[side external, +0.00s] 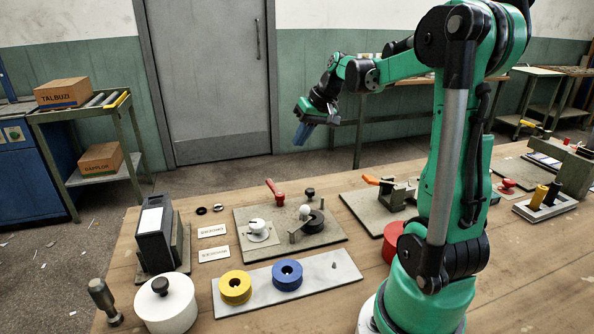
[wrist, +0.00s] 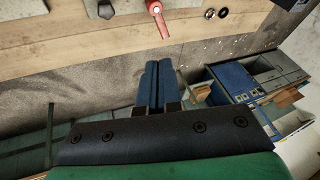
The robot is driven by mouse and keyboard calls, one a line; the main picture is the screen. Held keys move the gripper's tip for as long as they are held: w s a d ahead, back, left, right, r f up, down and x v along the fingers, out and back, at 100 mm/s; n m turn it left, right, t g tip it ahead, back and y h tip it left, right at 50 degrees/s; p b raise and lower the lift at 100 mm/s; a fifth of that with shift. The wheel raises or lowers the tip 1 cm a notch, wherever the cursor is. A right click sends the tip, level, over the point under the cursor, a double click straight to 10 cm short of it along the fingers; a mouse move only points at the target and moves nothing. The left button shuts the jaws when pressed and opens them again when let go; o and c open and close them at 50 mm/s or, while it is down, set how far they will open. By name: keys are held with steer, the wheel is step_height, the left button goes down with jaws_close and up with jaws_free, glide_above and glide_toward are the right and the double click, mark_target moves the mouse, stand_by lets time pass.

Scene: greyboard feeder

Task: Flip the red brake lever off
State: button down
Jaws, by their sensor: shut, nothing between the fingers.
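The red lever (side external: 275,192) stands up at the back edge of a grey plate (side external: 330,236) on the bench in the side external view, leaning to the left. It also shows at the top edge of the wrist view (wrist: 160,22), partly cut off. My gripper (side external: 301,137) is high above and beyond the bench's far side, its blue fingers pointing down, well clear of the lever. In the wrist view my gripper's fingers (wrist: 152,65) are together and hold nothing; the lever lies beyond their tips.
The plate also carries a white dial (side external: 258,230), a pale ball knob (side external: 305,212) and a black knob (side external: 310,192). An orange-handled clamp (side external: 372,180) stands to the right. Yellow (side external: 235,287) and blue (side external: 287,275) rings sit in front. Air around my gripper is clear.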

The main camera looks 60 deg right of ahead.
steer(key=d, duration=0.2)
steer(key=s+d, duration=0.1)
steer(key=shift+s+d+f+m, duration=0.15)
steer(key=shift+d+f+m, duration=0.05)
steer(key=shift+d+m, duration=0.2)
steer(key=shift+a, duration=0.1)
glide_toward(274, 191)
steer(key=d+f, duration=0.1)
steer(key=w+d+f, duration=0.1)
steer(key=d, duration=0.1)
steer(key=d+f, duration=0.1)
steer(key=d, duration=0.1)
steer(key=shift+w+f, duration=0.2)
steer(key=shift+w, duration=0.1)
steer(key=shift+w+a+f, duration=0.95)
steer(key=shift+a, duration=0.05)
steer(key=shift+w+a+f, duration=0.25)
steer(key=shift+a, duration=0.05)
